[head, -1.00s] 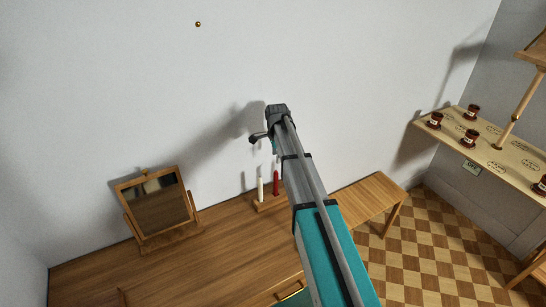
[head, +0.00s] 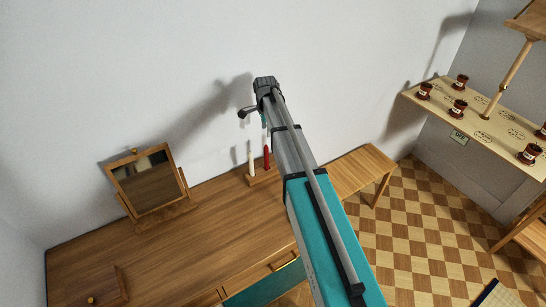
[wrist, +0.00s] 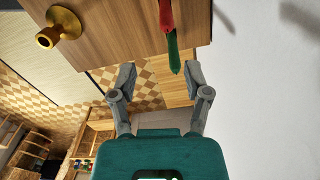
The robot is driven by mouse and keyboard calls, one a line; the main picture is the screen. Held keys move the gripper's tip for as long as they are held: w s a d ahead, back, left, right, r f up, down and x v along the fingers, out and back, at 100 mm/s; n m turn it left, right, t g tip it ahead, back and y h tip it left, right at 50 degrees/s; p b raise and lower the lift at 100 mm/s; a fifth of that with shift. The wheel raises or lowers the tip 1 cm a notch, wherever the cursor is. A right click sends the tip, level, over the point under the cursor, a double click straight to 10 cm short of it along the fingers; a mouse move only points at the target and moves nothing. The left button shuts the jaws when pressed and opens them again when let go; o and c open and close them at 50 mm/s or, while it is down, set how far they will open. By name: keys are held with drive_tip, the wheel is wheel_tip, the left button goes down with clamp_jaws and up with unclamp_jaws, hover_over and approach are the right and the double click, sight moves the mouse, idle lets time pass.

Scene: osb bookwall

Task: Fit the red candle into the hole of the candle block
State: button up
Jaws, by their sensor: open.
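The red candle (head: 267,157) stands upright beside a white candle (head: 250,158) at the wooden candle block (head: 264,179), at the back of the dresser by the wall. I cannot tell whether its foot is in a hole. My arm partly covers this corner, and my gripper is not clear in the head view. In the wrist view my gripper (wrist: 159,84) is open and empty. A red piece (wrist: 166,14) with a green piece (wrist: 172,50) lies ahead between the fingers' lines, apart from them. I cannot tell whether this is the candle.
A tilting mirror (head: 147,183) stands on the dresser (head: 190,245) at left. A lower wooden bench (head: 352,170) is at right, above checkered floor. A shelf (head: 480,128) with several dark jars juts out at right. A brass object (wrist: 62,25) shows in the wrist view.

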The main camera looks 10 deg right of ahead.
drive_tip(key=s+a+n, duration=0.1)
drive_tip(key=s+n, duration=1.5)
drive_tip(key=s, duration=1.2)
drive_tip(key=shift+a+n, duration=0.2)
drive_tip(key=shift+n, duration=0.1)
drive_tip(key=shift+s, duration=0.1)
wheel_tip(320, 180, down, 4)
drive_tip(key=b, duration=0.4)
drive_tip(key=shift+a, duration=0.1)
